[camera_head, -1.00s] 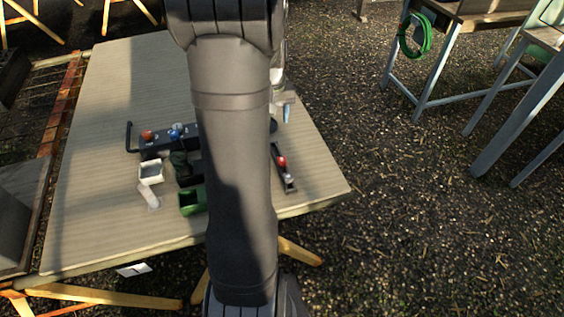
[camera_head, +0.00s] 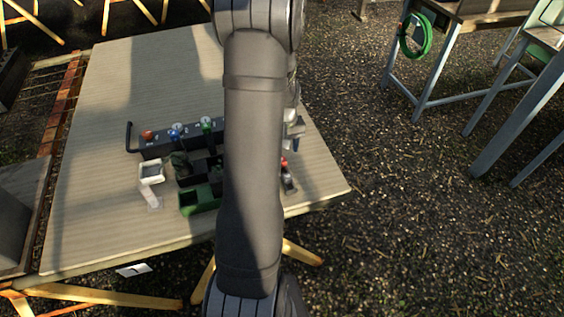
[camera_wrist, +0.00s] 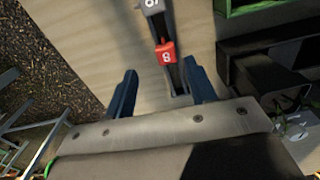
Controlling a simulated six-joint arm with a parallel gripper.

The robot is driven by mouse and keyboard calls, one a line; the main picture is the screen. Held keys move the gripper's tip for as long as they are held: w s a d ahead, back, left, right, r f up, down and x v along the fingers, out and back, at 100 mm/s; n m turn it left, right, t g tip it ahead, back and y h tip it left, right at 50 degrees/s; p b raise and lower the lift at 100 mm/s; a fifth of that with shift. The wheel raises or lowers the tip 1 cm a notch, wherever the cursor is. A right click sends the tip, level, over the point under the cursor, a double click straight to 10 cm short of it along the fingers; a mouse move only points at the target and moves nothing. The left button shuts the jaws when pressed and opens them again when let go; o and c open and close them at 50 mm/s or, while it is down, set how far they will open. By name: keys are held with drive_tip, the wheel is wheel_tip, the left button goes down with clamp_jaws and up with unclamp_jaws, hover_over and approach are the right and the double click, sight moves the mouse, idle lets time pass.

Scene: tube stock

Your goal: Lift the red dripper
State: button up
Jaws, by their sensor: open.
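The red dripper (camera_wrist: 166,52) shows in the wrist view as a small red piece with a white label bearing a number. It sits in a narrow dark holder (camera_wrist: 173,20). In the head view only a bit of red (camera_head: 284,162) shows beside my arm, near the table's right edge. My gripper (camera_wrist: 162,85) is open, with its two blue fingers apart and nothing between the tips. The red piece lies just beyond the fingertips, nearer the right finger. In the head view my arm hides most of the gripper (camera_head: 294,140).
A long dark rack (camera_head: 150,152) with orange, blue and green tops stands left of my arm. Green and dark bins (camera_head: 200,204) and a pale stand with a small screen (camera_head: 151,180) are in front of it. A grey labelled piece (camera_wrist: 151,6) shares the holder. The table's left is clear.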

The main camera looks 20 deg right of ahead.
drive_tip(key=f, duration=0.4)
drive_tip(key=shift+w+a+f, duration=0.1)
drive_tip(key=shift+w+a, duration=0.1)
drive_tip(key=shift+a, duration=0.2)
drive_tip(key=shift+f, duration=0.5)
drive_tip(key=c, duration=1.1)
